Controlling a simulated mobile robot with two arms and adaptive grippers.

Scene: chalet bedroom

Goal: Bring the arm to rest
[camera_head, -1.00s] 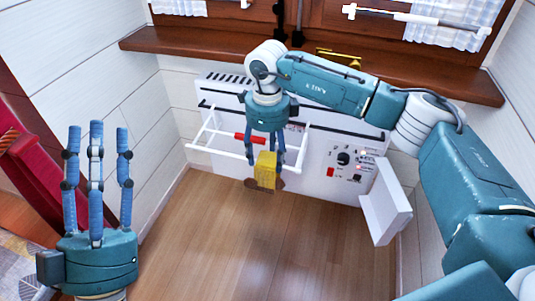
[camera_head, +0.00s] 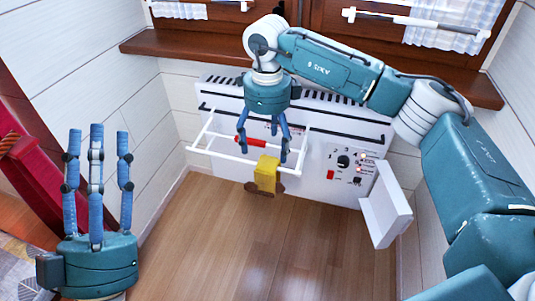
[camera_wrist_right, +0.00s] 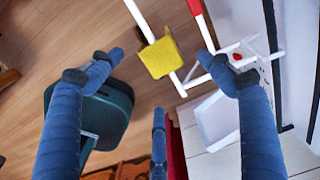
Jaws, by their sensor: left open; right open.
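My right gripper (camera_head: 264,145) is open and empty, its fingers pointing down over the front bar of a white rack (camera_head: 215,151). A yellow cloth-like piece (camera_head: 266,173) hangs at the front bar, just below the fingertips, with a brown part (camera_head: 274,188) beneath it. In the right wrist view the yellow piece (camera_wrist_right: 163,58) shows between the spread blue fingers, apart from them. My right arm reaches in from the right. My left gripper (camera_head: 97,137) is open and empty, fingers up, at the lower left.
A white heater (camera_head: 310,165) with knobs stands against the wall behind the rack, with an open white flap (camera_head: 387,208) at its right. A brown window sill (camera_head: 190,48) runs above. The wooden floor (camera_head: 240,250) in front is clear.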

